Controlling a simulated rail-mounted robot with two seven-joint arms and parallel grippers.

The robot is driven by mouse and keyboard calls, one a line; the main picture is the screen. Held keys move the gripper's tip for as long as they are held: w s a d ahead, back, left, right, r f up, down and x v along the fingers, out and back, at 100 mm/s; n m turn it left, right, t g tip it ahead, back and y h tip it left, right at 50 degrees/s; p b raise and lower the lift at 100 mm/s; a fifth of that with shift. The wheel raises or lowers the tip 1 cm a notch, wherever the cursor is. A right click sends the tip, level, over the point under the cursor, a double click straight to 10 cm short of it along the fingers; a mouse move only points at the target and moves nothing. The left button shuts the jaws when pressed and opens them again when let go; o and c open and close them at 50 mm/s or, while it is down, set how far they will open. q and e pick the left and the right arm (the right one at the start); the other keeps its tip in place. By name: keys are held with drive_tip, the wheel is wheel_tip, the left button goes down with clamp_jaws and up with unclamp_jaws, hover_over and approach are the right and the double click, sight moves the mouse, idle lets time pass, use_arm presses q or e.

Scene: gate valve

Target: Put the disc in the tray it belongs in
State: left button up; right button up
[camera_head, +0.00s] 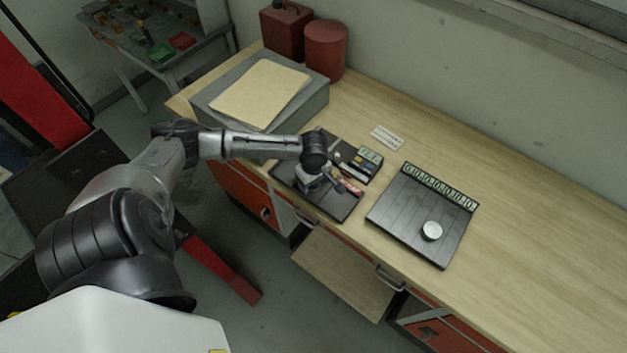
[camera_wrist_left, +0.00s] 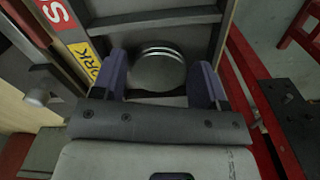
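In the left wrist view a round grey metal disc (camera_wrist_left: 158,72) lies between the two fingers of my left gripper (camera_wrist_left: 158,62). A gap shows on both sides, so the fingers are open around it. The disc is inside a dark tray (camera_wrist_left: 150,20) with raised dividers. In the head view my left gripper (camera_head: 312,183) points down over the dark tray (camera_head: 335,208), and hides the disc there. Another silver disc (camera_head: 431,231) rests on a dark slatted board (camera_head: 405,213) to the right. My right gripper is out of view.
The tray carries a yellow label (camera_wrist_left: 84,58) and a red label (camera_wrist_left: 57,14). A grey box (camera_head: 313,101) and red canisters (camera_head: 325,50) stand at back left. The right bench is clear.

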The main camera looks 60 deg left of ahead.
use_arm(q)
wheel_tip(320, 180, up, 12)
drive_tip(key=s+d+f+m+t, duration=0.1)
drive_tip(key=s+d+f+m, duration=0.25)
drive_tip(key=d, duration=0.25)
drive_tip(key=s+d+f+m+h, duration=0.1)
drive_tip(key=s+d+f+m, duration=0.1)
drive_tip(key=d+m, duration=0.3)
drive_tip(key=s+d+f+m+t, duration=0.1)
drive_tip(key=s+d+f+m, duration=0.1)
drive_tip(key=d+f+m, duration=0.3)
drive_tip(key=s+d+r+m+t, duration=0.1)
drive_tip(key=s+d+r+m, duration=0.2)
drive_tip(key=s+d+m, duration=0.4)
drive_tip(key=shift+s+m+t+y+p, duration=0.35)
drive_tip(key=shift+s+m, duration=0.2)
drive_tip(key=shift+s, duration=0.6)
drive_tip(key=shift+r, duration=0.1)
